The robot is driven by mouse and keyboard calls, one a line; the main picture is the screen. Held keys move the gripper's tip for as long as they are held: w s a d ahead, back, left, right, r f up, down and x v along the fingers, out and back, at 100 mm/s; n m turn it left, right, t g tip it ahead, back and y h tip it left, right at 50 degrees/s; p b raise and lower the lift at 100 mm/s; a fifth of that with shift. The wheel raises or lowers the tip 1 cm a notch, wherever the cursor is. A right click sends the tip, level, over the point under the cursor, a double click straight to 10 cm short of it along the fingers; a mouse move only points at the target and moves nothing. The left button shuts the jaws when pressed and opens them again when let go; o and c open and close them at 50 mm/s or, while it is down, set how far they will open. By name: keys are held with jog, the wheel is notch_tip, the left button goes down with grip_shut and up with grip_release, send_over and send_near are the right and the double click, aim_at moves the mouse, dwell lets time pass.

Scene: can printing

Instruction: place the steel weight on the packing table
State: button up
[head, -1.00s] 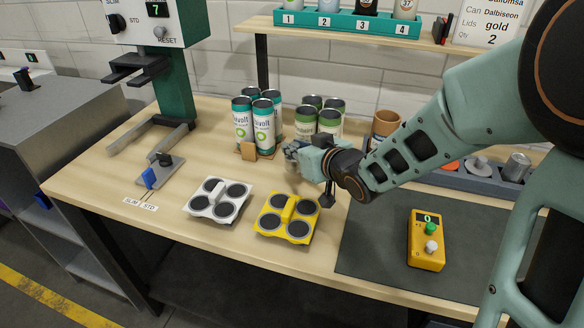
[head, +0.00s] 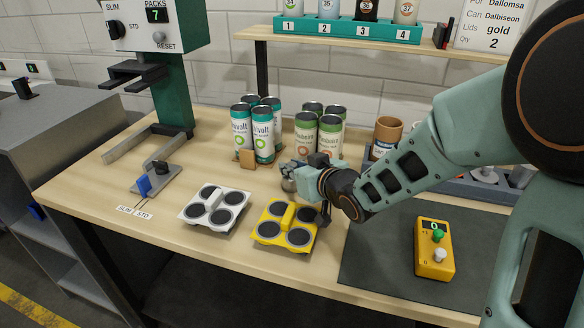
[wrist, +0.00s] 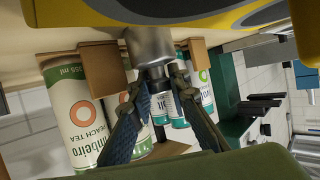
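The steel weight (wrist: 152,46) is a grey metal cylinder with a narrower neck at my fingertips in the wrist view. In the head view it is a small grey shape (head: 288,185) low over the wooden table (head: 150,205), behind the yellow four-cup carrier (head: 268,230). I cannot tell whether its base touches the wood. My gripper (wrist: 162,75) has its fingers closed in around the neck of the weight, reaching in from the right in the head view (head: 297,174).
A white carrier (head: 196,212) stands left of the yellow one. Teal cans (head: 262,130) and green cans (head: 330,137) stand behind my gripper. A dark mat (head: 385,260) with a yellow button box (head: 434,255) lies right. Bare wood lies between carriers and cans.

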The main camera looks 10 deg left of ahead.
jog(key=shift+o, duration=0.8)
jog(key=shift+r, duration=0.15)
jog(key=shift+s+d+r+p, duration=0.2)
jog(key=shift+p, duration=0.1)
jog(key=p+v, duration=0.2)
jog(key=v, duration=0.9)
jog(key=shift+s, duration=0.2)
jog(key=shift+r, duration=0.15)
